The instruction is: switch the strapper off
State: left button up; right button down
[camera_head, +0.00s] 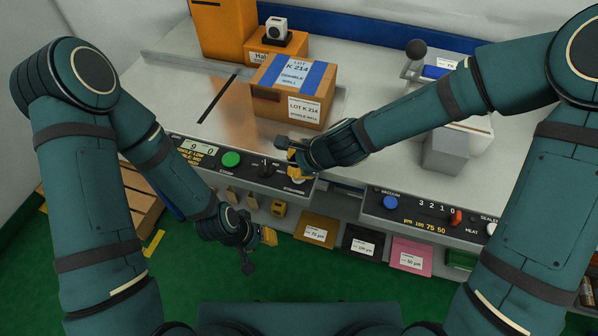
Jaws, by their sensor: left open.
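The strapper's control panel (215,172) runs along the front edge of the left bench, with a small display, a green round button (231,159) and a black knob (266,170). My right gripper (291,158) is at the panel's right end, over a pale round control (296,179) that it partly hides. I cannot tell whether it touches the control, nor whether its fingers are open or shut. The switch's setting is not readable. My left gripper (261,252) is open and empty, low in front of the bench, below the panel.
A taped carton (294,90) stands on the bench behind my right gripper. The sealer panel (425,213) with a blue button is at right. Brown, black and pink packs (410,256) sit below. Green floor lies in front.

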notch_tip(320, 180, up, 6)
jog(key=p, duration=0.5)
dwell(0.4)
dwell(0.4)
jog(key=shift+f, duration=0.1)
